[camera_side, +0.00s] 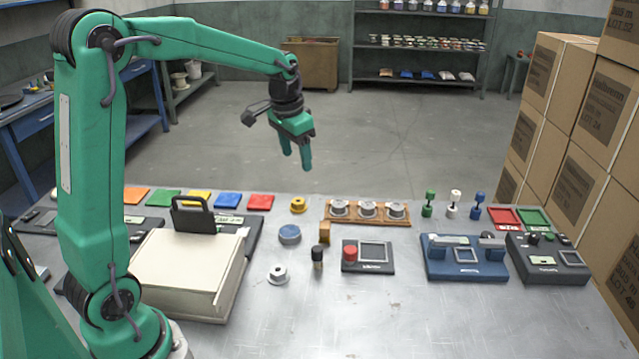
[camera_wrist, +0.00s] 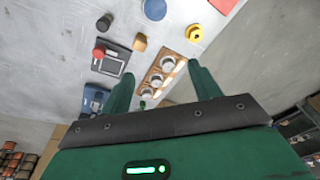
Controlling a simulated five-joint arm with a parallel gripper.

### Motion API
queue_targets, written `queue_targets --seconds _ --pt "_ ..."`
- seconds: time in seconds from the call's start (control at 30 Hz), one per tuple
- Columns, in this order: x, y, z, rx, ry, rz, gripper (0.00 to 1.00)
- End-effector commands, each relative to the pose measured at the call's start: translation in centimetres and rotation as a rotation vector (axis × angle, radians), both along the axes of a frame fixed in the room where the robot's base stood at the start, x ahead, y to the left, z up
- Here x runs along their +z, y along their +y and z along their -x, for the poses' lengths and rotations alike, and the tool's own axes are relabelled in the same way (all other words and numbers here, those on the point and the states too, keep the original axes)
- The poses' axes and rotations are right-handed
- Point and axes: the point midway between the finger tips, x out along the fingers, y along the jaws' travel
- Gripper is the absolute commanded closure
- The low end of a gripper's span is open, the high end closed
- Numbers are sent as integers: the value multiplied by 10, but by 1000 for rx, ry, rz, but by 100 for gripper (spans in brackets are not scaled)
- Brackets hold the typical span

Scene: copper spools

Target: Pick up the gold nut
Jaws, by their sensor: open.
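The gold nut (camera_side: 298,205) is a small yellow ring-shaped piece lying near the table's back edge, left of the wooden rack. It also shows in the wrist view (camera_wrist: 194,33) at the upper right, beyond the right finger. My green gripper (camera_side: 297,161) hangs high above the back edge of the table, well above the nut and apart from it. Its two fingers are spread with nothing between them. In the wrist view my gripper (camera_wrist: 160,74) frames part of the wooden rack far below.
The wooden rack (camera_side: 367,222) holding several metal spools is right of the nut. A blue round piece (camera_side: 289,235) lies in front of it, and a red square (camera_side: 260,202) lies to its left. A wooden block (camera_side: 325,232) stands nearby. The table's front middle is clear.

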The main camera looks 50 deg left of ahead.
Motion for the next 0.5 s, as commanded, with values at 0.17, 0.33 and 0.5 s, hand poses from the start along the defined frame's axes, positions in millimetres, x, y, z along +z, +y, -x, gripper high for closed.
queue_targets --seconds 0.17,0.33,0.5 --pt "-29 27 -26 -4 48 7 38" --pt "-59 52 -46 -10 90 16 38" --pt "-92 78 -62 -16 129 27 38"
